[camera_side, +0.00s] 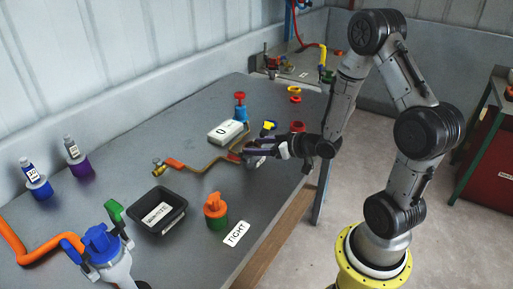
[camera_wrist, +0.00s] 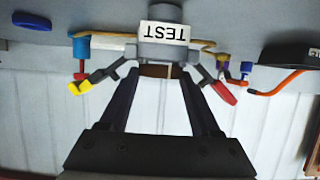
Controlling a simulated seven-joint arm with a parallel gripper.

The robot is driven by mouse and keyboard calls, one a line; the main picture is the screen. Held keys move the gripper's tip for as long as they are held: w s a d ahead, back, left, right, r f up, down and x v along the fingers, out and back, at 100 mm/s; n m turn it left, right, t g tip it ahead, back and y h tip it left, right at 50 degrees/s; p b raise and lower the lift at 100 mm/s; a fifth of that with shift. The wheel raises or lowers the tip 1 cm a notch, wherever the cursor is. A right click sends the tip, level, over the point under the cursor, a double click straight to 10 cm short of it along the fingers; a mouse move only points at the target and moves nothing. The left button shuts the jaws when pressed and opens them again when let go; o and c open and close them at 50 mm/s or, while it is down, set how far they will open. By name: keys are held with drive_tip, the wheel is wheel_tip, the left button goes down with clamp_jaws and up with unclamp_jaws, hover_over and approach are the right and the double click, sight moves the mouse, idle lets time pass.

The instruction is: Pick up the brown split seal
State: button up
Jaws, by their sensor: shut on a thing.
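The brown split seal (camera_wrist: 154,71) shows in the wrist view as a small brown piece with a pale upright line at its right. It lies between the fingertips of my gripper (camera_wrist: 160,74), which is shut on it, just below a grey part with a white TEST label (camera_wrist: 163,33). I cannot tell whether the seal touches that part. The seal cannot be made out there.
A white block marked 0 (camera_side: 228,132) and a red-topped blue valve (camera_side: 240,105) stand behind my gripper. A black tray (camera_side: 143,221), an orange-and-green knob (camera_side: 216,211) and a TIGHT card (camera_side: 236,233) are nearer the front. Yellow and red handles flank the fingers in the wrist view.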

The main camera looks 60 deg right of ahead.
drive_tip(key=shift+r, duration=0.5)
drive_tip(key=s+a+r, duration=0.4)
drive_tip(key=s+r, duration=0.7)
drive_tip(key=s, duration=0.2)
drive_tip(key=shift+s+r, duration=0.2)
drive_tip(key=shift+r, duration=0.1)
drive_tip(key=shift+a, duration=0.1)
